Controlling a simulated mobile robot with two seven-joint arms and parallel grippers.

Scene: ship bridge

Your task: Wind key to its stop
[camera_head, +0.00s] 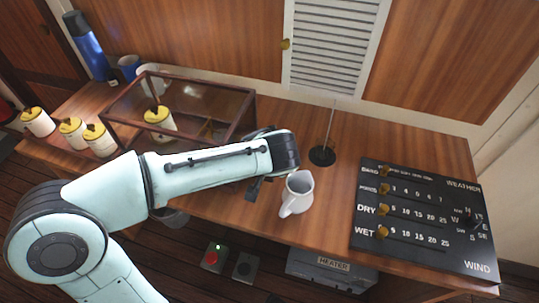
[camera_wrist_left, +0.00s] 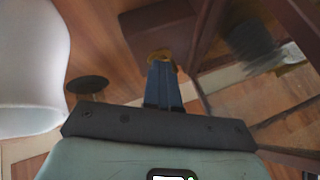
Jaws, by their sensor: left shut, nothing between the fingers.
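A small brass piece (camera_wrist_left: 160,55), which may be the key, sits against a dark brown block (camera_wrist_left: 150,25) in the left wrist view. My left gripper (camera_wrist_left: 163,70) is shut and empty, its fingertips close to the brass piece. I cannot tell if they touch it. In the head view my left gripper (camera_head: 254,190) is a small dark shape at the right end of the glass case (camera_head: 190,84). The brass piece is hidden there behind my arm. My right gripper is not in view.
A white mug (camera_head: 298,196) stands close right of my left gripper, also large in the wrist view (camera_wrist_left: 30,65). A rod on a black disc (camera_head: 322,156) stands behind it. A black weather board (camera_head: 425,220) lies right. Yellow-lidded jars (camera_head: 72,132) stand left.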

